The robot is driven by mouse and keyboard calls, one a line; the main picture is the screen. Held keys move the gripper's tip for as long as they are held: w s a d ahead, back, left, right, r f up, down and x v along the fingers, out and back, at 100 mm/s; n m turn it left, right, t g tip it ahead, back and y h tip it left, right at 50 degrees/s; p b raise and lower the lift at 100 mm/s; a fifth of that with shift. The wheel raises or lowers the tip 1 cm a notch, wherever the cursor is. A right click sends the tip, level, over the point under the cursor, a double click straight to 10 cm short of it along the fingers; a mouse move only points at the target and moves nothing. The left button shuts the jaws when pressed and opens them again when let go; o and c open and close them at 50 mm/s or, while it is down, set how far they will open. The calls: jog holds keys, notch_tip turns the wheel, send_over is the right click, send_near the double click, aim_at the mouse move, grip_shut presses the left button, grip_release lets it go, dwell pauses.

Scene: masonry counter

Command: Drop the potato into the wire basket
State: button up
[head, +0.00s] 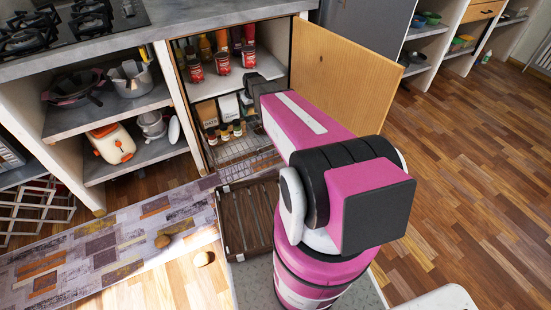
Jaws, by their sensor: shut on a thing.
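A wire basket (238,149) sits low in the open cabinet, partly hidden behind my pink arm. A white wire lattice rack (38,212) stands on the floor at the far left. My arm reaches toward the open cabinet. Its fingers are hidden, so I cannot see what they hold.
The cabinet door (342,85) stands open to the right. Jars and cans (222,63) fill the cabinet shelves. A patterned rug (110,245) covers the left floor. The wood floor at right is clear.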

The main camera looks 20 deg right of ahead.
jog(key=o, duration=0.8)
jog(key=shift+o, duration=0.2)
jog(key=shift+r, duration=0.1)
jog(key=r, duration=0.3)
jog(key=s+r, duration=0.1)
jog(key=r, duration=0.6)
jog(key=shift+s+d+r, duration=0.15)
jog(key=shift+r, duration=0.15)
